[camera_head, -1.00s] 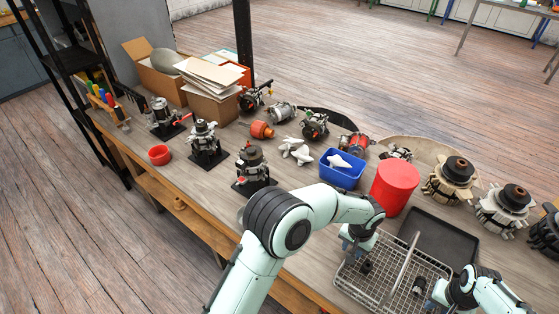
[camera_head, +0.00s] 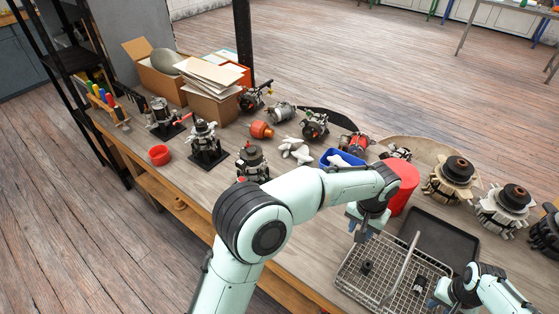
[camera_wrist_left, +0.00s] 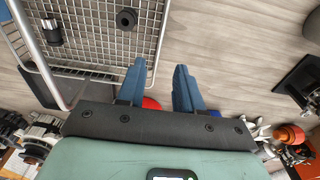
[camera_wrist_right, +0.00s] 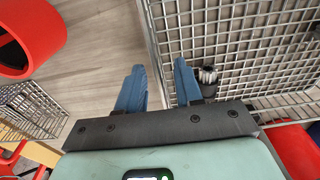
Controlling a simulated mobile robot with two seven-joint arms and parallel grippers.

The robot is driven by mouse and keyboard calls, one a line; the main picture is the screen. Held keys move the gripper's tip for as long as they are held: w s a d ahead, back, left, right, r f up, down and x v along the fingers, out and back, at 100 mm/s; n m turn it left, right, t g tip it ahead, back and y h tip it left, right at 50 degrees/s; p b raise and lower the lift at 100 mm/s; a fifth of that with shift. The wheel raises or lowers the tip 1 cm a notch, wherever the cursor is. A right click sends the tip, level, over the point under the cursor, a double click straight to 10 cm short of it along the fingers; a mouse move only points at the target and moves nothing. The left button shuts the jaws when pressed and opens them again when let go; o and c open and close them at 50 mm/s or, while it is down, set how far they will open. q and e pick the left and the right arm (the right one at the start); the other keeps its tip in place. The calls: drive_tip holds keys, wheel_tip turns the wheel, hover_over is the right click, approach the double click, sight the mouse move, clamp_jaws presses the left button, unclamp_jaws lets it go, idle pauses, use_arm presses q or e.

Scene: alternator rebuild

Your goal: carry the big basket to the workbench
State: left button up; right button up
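The big basket (camera_head: 385,299) is a grey wire basket with a bar handle (camera_head: 404,263), standing on the workbench (camera_head: 225,205). Two small dark parts lie in it. It also shows in the left wrist view (camera_wrist_left: 98,38) and the right wrist view (camera_wrist_right: 240,40). My right gripper (camera_head: 440,291) is low at the basket's right side. Its fingers (camera_wrist_right: 160,75) are apart, with the rim line between them in view; contact cannot be told.
A red cylinder (camera_head: 403,185) and a black tray (camera_head: 440,240) stand close behind the basket. A blue bin (camera_head: 343,158) and several alternators crowd the bench. The right wrist view shows a red ring (camera_wrist_right: 58,38) and another wire basket (camera_wrist_right: 30,112) below.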

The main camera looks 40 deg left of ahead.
wheel_tip(320, 180, up, 11)
drive_tip(key=shift+s+f, duration=0.2)
drive_tip(key=shift+s, duration=0.15)
use_arm(q)
drive_tip(key=shift+s+f, duration=0.1)
use_arm(e)
drive_tip(key=shift+s+f, duration=0.1)
